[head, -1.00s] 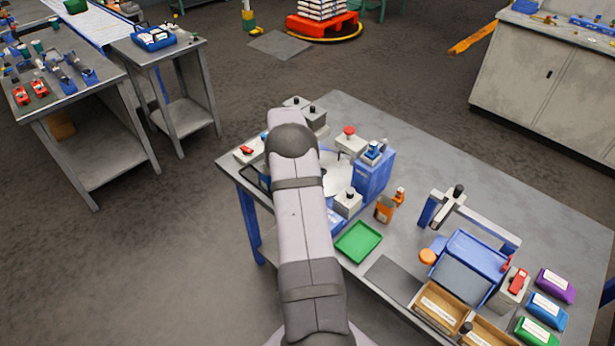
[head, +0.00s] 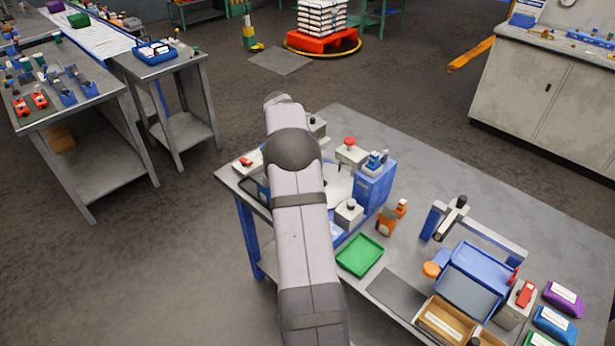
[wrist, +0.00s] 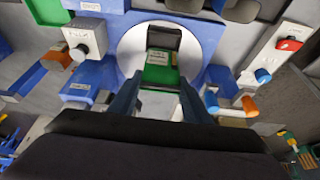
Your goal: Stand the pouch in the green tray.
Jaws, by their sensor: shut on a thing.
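The green tray (head: 359,255) lies flat and empty on the bench, right of my arm in the head view. A green edge that looks like the tray (wrist: 47,11) shows at the top left of the wrist view. In the wrist view my gripper (wrist: 158,92) is shut on a green pouch (wrist: 160,74) with a pale label and a dark end, seen against a white round plate (wrist: 128,45). Whether the pouch touches the plate I cannot tell. My arm hides the gripper and pouch in the head view.
A grey box with a black knob (head: 349,212) and an orange bottle (head: 391,219) stand close behind the tray. A blue machine block (head: 375,185) stands behind. A dark mat (head: 397,295), a cardboard box (head: 440,322) and purple (head: 564,297) and blue pouches (head: 554,323) lie to the right.

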